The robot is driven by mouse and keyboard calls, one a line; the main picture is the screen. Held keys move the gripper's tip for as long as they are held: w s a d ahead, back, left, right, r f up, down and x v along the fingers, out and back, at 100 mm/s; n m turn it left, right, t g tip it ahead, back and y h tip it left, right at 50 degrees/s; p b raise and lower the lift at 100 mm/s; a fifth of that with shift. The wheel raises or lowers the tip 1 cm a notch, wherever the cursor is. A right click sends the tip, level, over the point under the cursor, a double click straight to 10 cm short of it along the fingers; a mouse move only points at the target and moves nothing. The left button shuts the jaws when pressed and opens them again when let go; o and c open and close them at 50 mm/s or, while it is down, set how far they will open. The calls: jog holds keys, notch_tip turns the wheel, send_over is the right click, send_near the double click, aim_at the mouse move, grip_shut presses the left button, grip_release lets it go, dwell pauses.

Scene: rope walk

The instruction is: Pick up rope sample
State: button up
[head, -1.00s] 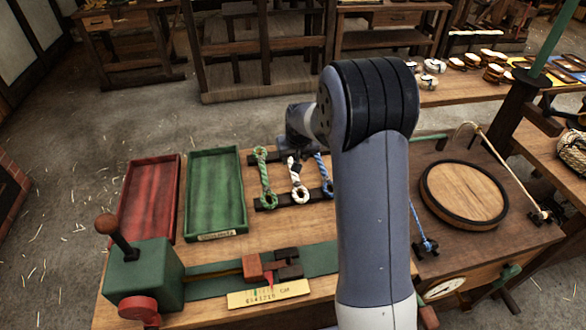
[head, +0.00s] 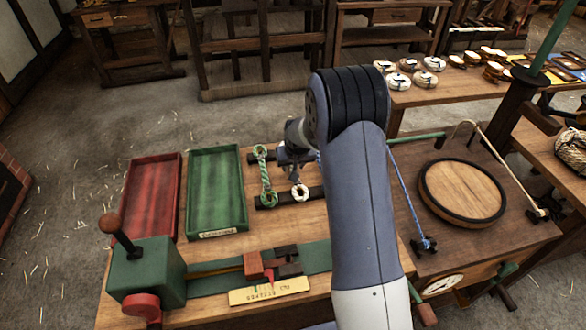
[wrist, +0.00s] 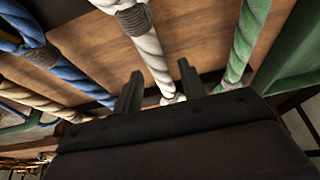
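Rope samples with looped ends lie across a dark rack. The white rope sample (head: 299,193) shows only its near loop in the head view; my gripper (wrist: 160,82) and arm cover the rest. In the wrist view the white sample (wrist: 148,48) runs between my two open fingers, with room on both sides; I cannot tell whether it touches either one. The green-and-white sample (head: 265,178) lies just left, and in the wrist view it is at right (wrist: 240,45). A blue sample (wrist: 75,75) shows left in the wrist view, hidden behind my arm in the head view.
A green tray (head: 242,190) and a red tray (head: 170,200) lie left of the rack. A green clamp-like device (head: 145,270) and a yellow label plate (head: 270,291) are at the front. A round wooden disc (head: 461,192) sits on the right.

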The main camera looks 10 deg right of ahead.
grip_shut()
jog(key=shift+r, duration=0.1)
